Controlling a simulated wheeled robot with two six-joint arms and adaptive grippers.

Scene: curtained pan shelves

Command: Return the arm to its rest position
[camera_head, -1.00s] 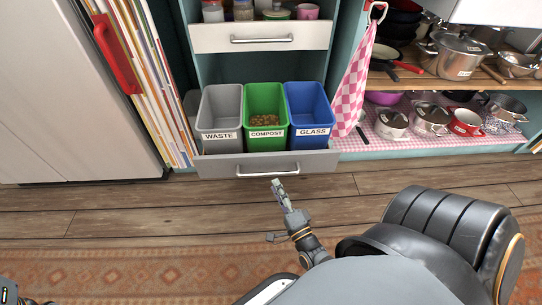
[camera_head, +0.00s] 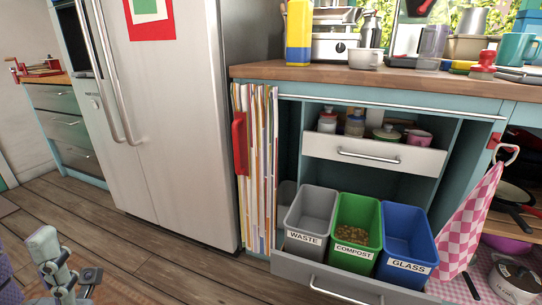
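My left gripper (camera_head: 45,248) is at the bottom left corner, over the wood floor. Its pale fingertip end points up in the picture, and a small black part sits beside it. I cannot tell whether its fingers are open or shut. Nothing shows in it. It is well apart from the fridge and the bins. My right gripper is out of view.
An open lower drawer (camera_head: 325,280) holds a grey bin (camera_head: 310,215), a green bin (camera_head: 357,225) and a blue bin (camera_head: 406,240). An upper drawer (camera_head: 370,155) is also out. A fridge (camera_head: 180,110) stands left. The floor (camera_head: 125,240) before it is clear.

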